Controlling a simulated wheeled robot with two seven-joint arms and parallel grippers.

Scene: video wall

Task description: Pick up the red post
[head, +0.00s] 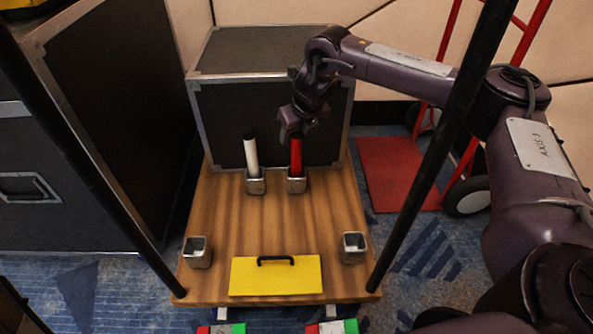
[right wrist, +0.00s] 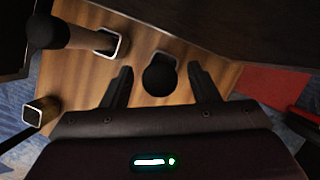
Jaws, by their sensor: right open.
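The red post (head: 296,160) stands upright in a square metal socket (head: 297,186) at the back of the wooden table (head: 220,220). My right gripper (head: 296,132) is at the top of the post, pointing down. In the right wrist view the post's dark round top (right wrist: 159,78) lies between the two open fingers of the gripper (right wrist: 160,85), with a gap on each side. The red shaft is hidden there beneath the top. My left gripper is not in view.
A white post (head: 251,155) with a black top stands in a socket left of the red one. Two empty sockets (head: 197,252) (head: 354,247) flank a yellow panel (head: 276,276) with a black handle. A black case (head: 220,120) stands close behind. Dark poles frame the table.

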